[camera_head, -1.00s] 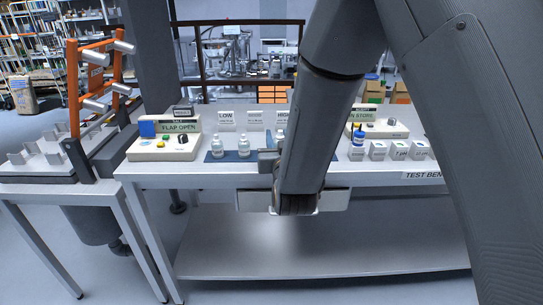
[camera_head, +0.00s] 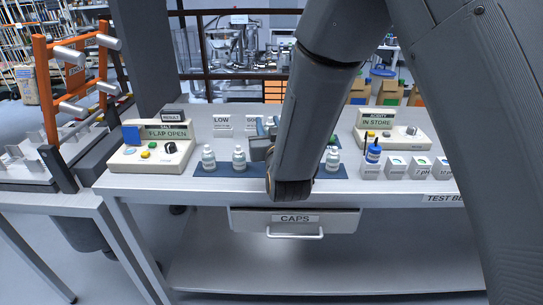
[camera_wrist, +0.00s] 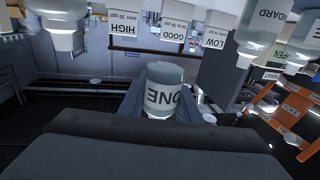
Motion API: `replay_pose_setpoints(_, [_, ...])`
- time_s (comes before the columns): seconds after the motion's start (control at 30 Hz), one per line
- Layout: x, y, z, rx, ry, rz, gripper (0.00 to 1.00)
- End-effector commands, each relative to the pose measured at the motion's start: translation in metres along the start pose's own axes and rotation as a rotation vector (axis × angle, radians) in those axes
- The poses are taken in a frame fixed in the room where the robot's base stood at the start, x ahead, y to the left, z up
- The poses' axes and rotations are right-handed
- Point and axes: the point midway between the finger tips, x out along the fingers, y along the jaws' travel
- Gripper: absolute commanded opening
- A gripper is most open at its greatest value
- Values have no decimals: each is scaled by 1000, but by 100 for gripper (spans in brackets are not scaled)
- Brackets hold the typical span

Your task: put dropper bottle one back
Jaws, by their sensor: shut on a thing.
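My gripper (camera_head: 262,150) is shut on dropper bottle one (camera_wrist: 163,90), a pale bottle labelled ONE that shows upside down between the fingers in the wrist view. In the head view my arm hides most of the gripper, and I cannot tell the held bottle apart there. Blue mat (camera_head: 223,172) lies on the bench below, with two small white bottles (camera_head: 208,158) (camera_head: 239,158) left of my gripper and another bottle (camera_head: 333,158) right of my arm. I cannot tell the held bottle's height above the mat.
The cards LOW (camera_head: 222,124), GOOD and HIGH (camera_wrist: 125,28) stand behind the mat. A salt box (camera_head: 150,147) reading FLAP OPEN is at left. An acidity box (camera_head: 392,130), a blue bottle (camera_head: 373,152) and several labelled blocks are at right. A CAPS drawer (camera_head: 296,219) hangs under the bench edge.

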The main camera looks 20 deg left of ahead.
Motion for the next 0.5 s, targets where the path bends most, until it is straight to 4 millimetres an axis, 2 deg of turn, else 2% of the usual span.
replay_pose_setpoints(0.2, [-1, 0, 34, 0, -4, 0, 8])
replay_pose_setpoints(0.5, [-1, 0, 56, -1, -3, 0, 8])
